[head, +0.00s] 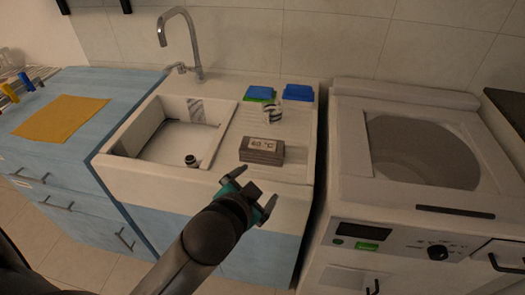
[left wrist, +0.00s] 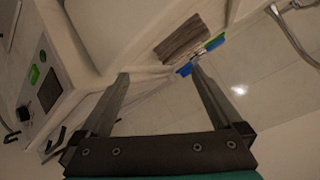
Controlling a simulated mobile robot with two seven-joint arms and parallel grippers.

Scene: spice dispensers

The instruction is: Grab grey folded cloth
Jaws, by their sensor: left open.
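The grey folded cloth (head: 262,157) is a layered block on the ribbed drainboard right of the sink basin. A pale label with dark print shows on its top. In the left wrist view the cloth (left wrist: 182,40) appears as a grey striped block beyond the fingertips, toward the upper right. My left gripper (head: 250,194) is open and empty, in front of the cloth near the sink's front edge and apart from it. Its two spread fingers (left wrist: 160,74) also show in the left wrist view. My right gripper is not in view.
The sink basin (head: 150,128) lies left of the cloth, with a tall faucet (head: 190,40) behind. Blue and green sponges (head: 298,93) and a small striped item (head: 273,114) are behind the cloth. A white washing machine (head: 400,205) stands right; a yellow cloth (head: 60,117) lies left.

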